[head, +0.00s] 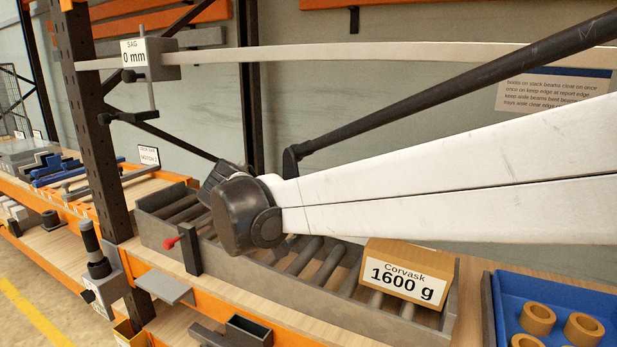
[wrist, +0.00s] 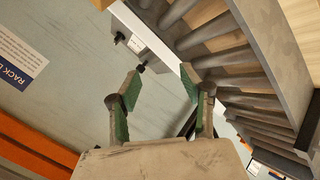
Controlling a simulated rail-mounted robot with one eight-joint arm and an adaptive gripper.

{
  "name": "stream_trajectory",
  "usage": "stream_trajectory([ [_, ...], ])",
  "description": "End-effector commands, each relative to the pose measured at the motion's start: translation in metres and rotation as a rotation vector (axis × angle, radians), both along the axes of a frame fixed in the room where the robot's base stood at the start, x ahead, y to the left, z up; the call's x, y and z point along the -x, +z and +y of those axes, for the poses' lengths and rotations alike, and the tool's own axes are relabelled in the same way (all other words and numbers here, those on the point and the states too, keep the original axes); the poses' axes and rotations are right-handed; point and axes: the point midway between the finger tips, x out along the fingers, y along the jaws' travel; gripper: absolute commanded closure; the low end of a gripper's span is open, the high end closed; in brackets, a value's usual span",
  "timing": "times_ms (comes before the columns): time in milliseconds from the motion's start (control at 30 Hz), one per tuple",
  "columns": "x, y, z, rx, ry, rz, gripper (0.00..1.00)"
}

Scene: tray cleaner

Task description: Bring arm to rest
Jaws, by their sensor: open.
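My arm's white link (head: 430,190) reaches in from the right of the head view and ends in a dark joint (head: 245,215) above the roller tray. My gripper (wrist: 158,92) shows in the wrist view with its two green-padded fingers spread apart and nothing between them. In the head view the fingers are hidden or cannot be made out behind the dark joint.
The grey roller tray (head: 150,228) runs under my arm, bearing a Corvask 1600 g box (head: 410,270). A SAG 0 mm gauge (head: 160,58) hangs on a pale beam (head: 340,54). A blue tray (head: 497,315) with tan rings and a dark upright post (head: 90,120) stand nearby.

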Motion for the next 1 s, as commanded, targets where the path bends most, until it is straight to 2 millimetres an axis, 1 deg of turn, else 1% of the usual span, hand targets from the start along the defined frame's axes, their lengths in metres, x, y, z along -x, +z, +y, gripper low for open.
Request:
stream_trajectory([
  [33, 0.010, 0.003, -0.022, -0.025, -0.011, 0.016, 0.59],
  [100, 0.023, 0.005, -0.046, -0.064, -0.021, 0.041, 0.59],
  [167, 0.035, 0.006, -0.065, -0.098, -0.027, 0.058, 0.59],
  [200, 0.044, 0.006, -0.077, -0.120, -0.032, 0.070, 0.59],
  [300, 0.068, 0.004, -0.106, -0.179, -0.045, 0.093, 0.59],
  [367, 0.083, 0.003, -0.121, -0.217, -0.052, 0.102, 0.59],
  [500, 0.119, -0.001, -0.153, -0.303, -0.071, 0.119, 0.59],
  [600, 0.145, -0.006, -0.172, -0.366, -0.083, 0.124, 0.59],
  [733, 0.180, -0.015, -0.191, -0.448, -0.101, 0.122, 0.59],
  [900, 0.223, -0.029, -0.210, -0.556, -0.125, 0.101, 0.59],
  [1000, 0.245, -0.039, -0.216, -0.616, -0.139, 0.084, 0.59],
])
